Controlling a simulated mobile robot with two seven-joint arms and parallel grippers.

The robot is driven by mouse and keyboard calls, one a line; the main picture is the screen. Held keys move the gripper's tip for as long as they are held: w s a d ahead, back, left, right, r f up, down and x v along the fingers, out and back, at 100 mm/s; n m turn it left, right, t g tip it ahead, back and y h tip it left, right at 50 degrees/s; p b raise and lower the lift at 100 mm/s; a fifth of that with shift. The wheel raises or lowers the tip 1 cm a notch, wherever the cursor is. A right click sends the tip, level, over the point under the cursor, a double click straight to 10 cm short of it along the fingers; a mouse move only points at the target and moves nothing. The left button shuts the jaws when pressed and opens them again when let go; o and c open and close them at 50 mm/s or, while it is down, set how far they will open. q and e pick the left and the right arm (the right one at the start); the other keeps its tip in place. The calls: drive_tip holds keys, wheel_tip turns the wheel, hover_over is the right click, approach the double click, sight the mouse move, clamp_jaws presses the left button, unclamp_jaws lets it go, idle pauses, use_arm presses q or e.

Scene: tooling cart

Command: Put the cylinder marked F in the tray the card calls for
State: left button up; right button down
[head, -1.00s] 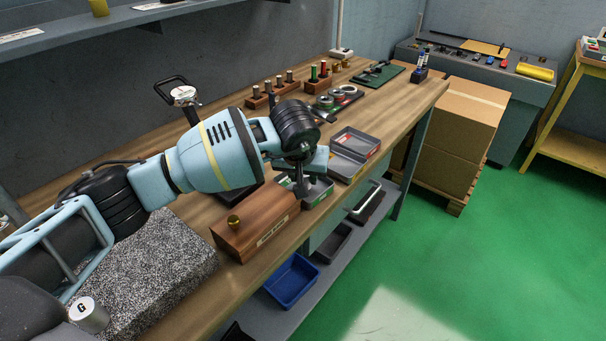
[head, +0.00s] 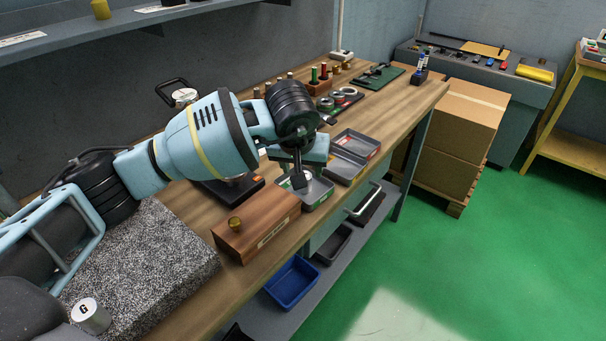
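My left gripper (head: 299,180) points down over the near grey tray with a green label (head: 318,197). Its fingertips are small and dark, and I cannot tell whether they are open or shut. A small pale shape at the fingertips may be a cylinder, but no letter is readable. Behind it are a middle grey tray (head: 345,168) and a far grey tray with a red label (head: 361,141). I cannot make out a cylinder marked F or the card. My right gripper is out of view.
A wooden box with a brass knob (head: 255,228) stands just in front of the near tray. The speckled granite block (head: 150,265) fills the near left. A pull handle (head: 364,199) sticks out below the bench edge. A blue bin (head: 292,283) sits on the lower shelf.

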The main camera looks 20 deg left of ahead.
use_arm(q)
drive_tip(key=v, duration=0.6)
drive_tip(key=shift+s+r, duration=0.2)
drive_tip(key=shift+r, duration=0.15)
